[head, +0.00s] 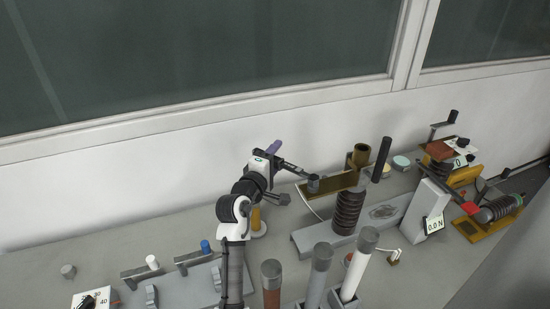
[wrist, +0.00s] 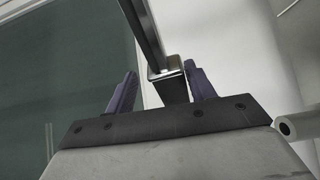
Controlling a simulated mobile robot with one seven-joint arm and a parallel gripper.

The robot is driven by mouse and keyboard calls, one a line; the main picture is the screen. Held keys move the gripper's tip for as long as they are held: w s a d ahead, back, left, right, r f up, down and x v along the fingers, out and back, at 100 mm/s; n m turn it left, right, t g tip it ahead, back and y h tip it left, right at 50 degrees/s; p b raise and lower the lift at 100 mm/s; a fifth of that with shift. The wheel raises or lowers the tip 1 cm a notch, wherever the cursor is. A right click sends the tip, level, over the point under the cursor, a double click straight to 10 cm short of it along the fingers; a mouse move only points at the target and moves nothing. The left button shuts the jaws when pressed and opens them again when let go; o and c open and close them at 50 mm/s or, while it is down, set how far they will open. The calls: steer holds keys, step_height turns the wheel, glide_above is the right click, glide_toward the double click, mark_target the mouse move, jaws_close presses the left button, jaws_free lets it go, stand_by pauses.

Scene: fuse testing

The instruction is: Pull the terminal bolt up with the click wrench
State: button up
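My gripper (head: 275,149), with purple fingers, is over the left part of the bench in the head view. The black click wrench (head: 295,170) runs from it down and right to a grey socket-like end (head: 313,184) at the left end of a brass bar (head: 334,182). In the wrist view my gripper (wrist: 161,80) has the wrench's end (wrist: 168,80) between its fingers. The right finger lies close against it; a gap of light shows on the left, so the fingers look open around it. The terminal bolt itself I cannot make out; the wrench end may hide it.
Grey-capped posts (head: 318,270) stand in front. A white gauge (head: 433,223) reads 0.0 N. A wall and window lie close behind.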

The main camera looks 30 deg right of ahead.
steer(key=shift+f, duration=0.1)
steer(key=shift+s+a, duration=0.1)
steer(key=shift+a, duration=0.1)
steer(key=b+v, duration=0.3)
steer(key=v, duration=1)
steer(key=shift+a, duration=0.15)
